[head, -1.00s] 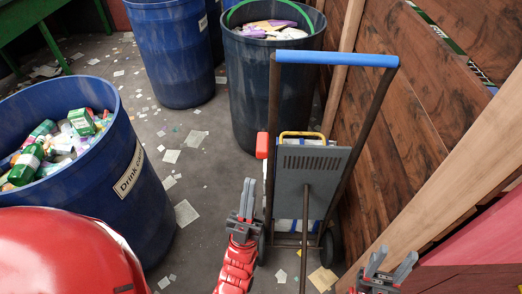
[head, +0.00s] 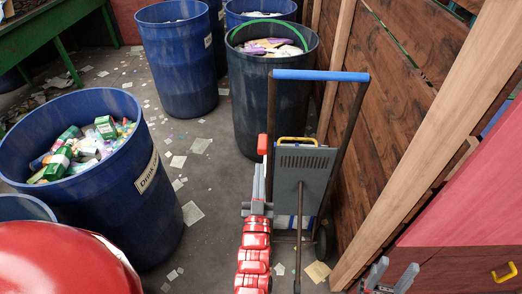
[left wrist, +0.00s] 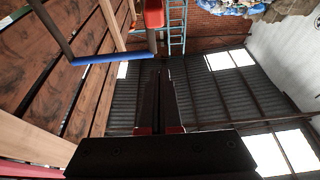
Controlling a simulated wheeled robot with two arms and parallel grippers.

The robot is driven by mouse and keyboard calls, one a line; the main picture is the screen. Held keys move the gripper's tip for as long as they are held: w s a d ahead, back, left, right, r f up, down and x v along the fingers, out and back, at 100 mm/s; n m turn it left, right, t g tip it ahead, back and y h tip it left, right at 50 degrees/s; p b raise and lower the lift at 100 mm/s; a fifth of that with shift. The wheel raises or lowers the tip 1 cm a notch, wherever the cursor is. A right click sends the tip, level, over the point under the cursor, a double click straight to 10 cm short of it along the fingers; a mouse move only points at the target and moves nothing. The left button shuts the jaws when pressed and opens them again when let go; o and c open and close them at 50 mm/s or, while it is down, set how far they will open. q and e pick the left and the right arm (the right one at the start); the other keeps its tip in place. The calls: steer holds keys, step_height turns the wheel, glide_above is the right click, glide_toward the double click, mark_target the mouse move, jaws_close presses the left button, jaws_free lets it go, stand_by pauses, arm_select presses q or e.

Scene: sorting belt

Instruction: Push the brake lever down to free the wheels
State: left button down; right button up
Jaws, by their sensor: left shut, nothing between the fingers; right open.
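The hand truck (head: 303,158) stands upright in the middle of the head view, with a blue handle bar (head: 320,76) and a grey plate. A red lever end (head: 262,144), which looks like the brake lever, sits at the left side of its frame. In the left wrist view a red block (left wrist: 154,14) shows beyond the fingertips. My left gripper (head: 258,172) is shut and empty, pointing up just below the red end; I cannot tell whether they touch. My right gripper (head: 393,274) is open and empty at the lower right. The left wheel is hidden behind my left arm.
A dark bin (head: 263,110) stands behind the truck, and a blue drink-carton bin (head: 110,205) stands to the left. A wooden wall (head: 390,140) is close on the right. Paper scraps litter the floor between the bins and the truck.

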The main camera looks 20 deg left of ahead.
arm_select(q)
step_height(320, 180, up, 4)
steer(key=p, duration=0.4)
glide_above(261, 151)
steer(key=s, duration=0.1)
step_height(261, 151, down, 2)
steer(key=shift+d+f+p, duration=0.15)
steer(key=shift+f+p, duration=0.1)
steer(key=shift+p, duration=0.05)
steer(key=shift+s+f, duration=0.1)
steer(key=shift+f, duration=0.85)
